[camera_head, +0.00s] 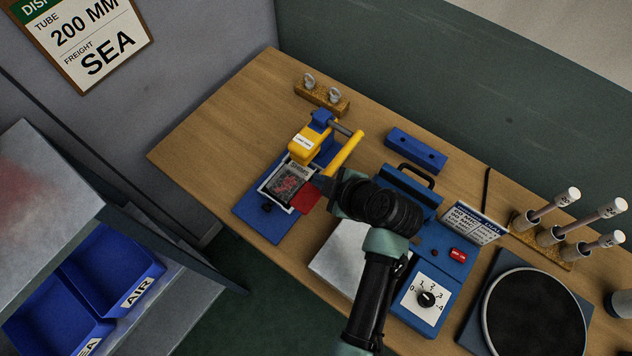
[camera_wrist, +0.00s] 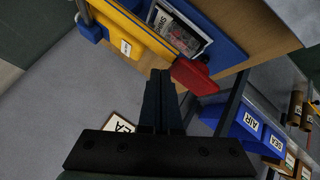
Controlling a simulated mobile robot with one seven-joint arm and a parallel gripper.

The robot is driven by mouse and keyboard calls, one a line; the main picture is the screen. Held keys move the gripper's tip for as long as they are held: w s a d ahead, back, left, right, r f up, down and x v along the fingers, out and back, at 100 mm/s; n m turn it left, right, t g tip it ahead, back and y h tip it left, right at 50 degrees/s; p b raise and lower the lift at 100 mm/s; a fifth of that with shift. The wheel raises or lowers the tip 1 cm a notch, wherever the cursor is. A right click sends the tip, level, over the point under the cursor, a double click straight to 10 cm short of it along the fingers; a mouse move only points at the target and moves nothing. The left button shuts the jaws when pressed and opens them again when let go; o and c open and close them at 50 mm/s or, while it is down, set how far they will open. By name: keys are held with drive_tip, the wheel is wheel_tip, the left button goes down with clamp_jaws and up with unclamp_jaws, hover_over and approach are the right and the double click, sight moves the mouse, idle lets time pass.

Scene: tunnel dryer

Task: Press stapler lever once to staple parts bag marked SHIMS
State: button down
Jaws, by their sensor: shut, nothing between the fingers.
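The stapler (camera_head: 302,150) is yellow and blue, with a white label on its head and a yellow bar (camera_head: 346,153) at its right. Its yellow part also shows in the wrist view (camera_wrist: 140,32). The bag (camera_head: 287,184), with reddish contents, lies in a frame on the blue base (camera_head: 254,215) in front of the stapler; it also shows in the wrist view (camera_wrist: 178,36). A red flat piece (camera_head: 308,202) is beside the bag. My gripper (camera_head: 319,186) is shut and empty, its tips close to the red piece (camera_wrist: 195,77); contact cannot be told.
A blue box with a black handle and dial (camera_head: 425,300) stands right of my arm. A blue block (camera_head: 416,149) and a wooden block with metal rings (camera_head: 321,96) lie behind. A round dark plate (camera_head: 535,315) is at right. Blue bins (camera_head: 112,268) stand at lower left.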

drive_tip(key=shift+s+a+f+b, duration=0.1)
drive_tip(key=shift+s+f+b, duration=0.05)
drive_tip(key=shift+f+b, duration=0.85)
drive_tip(key=shift+s+a+f+b, duration=0.1)
drive_tip(key=shift+s+f+b, duration=0.05)
drive_tip(key=shift+f+b, duration=0.8)
idle(1.5)
drive_tip(key=shift+p, duration=0.35)
drive_tip(key=shift+w+r+p, duration=0.15)
drive_tip(key=shift+r+p, duration=1.25)
drive_tip(key=shift+r, duration=0.85)
drive_tip(key=shift+w+d+r, duration=0.1)
wheel_tip(320, 180, up, 5)
drive_tip(key=p, duration=0.3)
drive_tip(key=shift+w+d, duration=0.1)
